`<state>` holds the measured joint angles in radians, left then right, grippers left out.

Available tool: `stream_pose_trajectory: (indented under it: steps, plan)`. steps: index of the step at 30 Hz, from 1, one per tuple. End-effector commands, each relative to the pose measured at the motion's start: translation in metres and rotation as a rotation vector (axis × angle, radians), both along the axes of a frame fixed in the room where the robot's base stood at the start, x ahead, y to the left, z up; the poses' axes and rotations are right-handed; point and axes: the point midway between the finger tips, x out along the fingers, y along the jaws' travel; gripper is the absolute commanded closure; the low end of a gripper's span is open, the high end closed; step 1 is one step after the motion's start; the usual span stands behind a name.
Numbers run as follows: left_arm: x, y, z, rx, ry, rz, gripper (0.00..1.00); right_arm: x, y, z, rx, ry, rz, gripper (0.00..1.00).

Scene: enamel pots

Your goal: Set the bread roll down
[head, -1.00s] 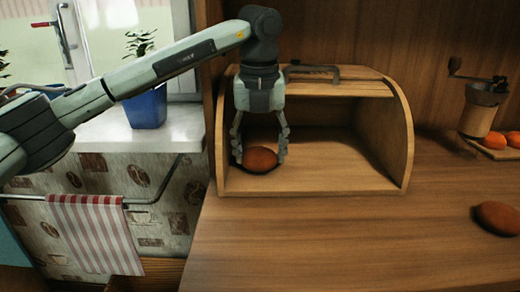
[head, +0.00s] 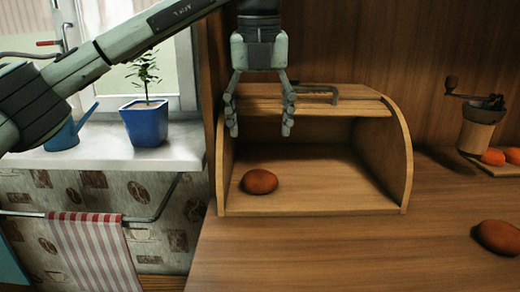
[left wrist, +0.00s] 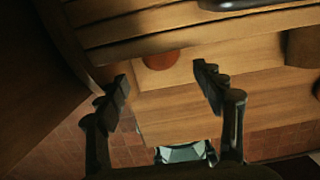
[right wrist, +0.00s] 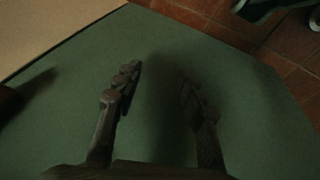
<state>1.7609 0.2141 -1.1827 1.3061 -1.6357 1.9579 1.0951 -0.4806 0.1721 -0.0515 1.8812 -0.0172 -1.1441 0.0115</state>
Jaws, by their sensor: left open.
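A brown bread roll (head: 259,181) rests on the floor of the open wooden bread box (head: 310,199), near its left wall. My left gripper (head: 259,130) is open and empty, above the roll and clear of it, in front of the box's upper part. In the left wrist view the left gripper (left wrist: 163,90) has its fingers wide apart, and the roll (left wrist: 161,60) shows partly beyond them under the box's slats. My right gripper (right wrist: 158,85) shows only in the right wrist view, with its fingers apart and nothing between them, over a green surface.
A second brown roll (head: 498,237) lies on the wooden counter (head: 330,255) at the right. A coffee grinder (head: 482,125) and orange items on a board (head: 495,157) stand behind it. A blue plant pot (head: 146,124) is on the windowsill. A striped towel (head: 97,255) hangs at left.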

Motion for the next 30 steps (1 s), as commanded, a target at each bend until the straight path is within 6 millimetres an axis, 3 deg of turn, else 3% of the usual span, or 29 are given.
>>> stream_pose_trajectory:
  steps: [3,7,30]
  plan:
    - [-0.002,0.000,0.017,0.000,-0.001,0.000,0.32,0.000,0.000,0.000,0.000,0.000,-0.001,0.60]
    - [-0.004,0.000,0.026,0.000,0.000,0.001,0.32,0.000,0.000,0.000,0.000,0.000,-0.001,0.60]
    - [-0.004,0.000,0.028,0.000,0.001,0.000,0.32,-0.001,0.000,0.000,0.000,0.001,-0.001,0.60]
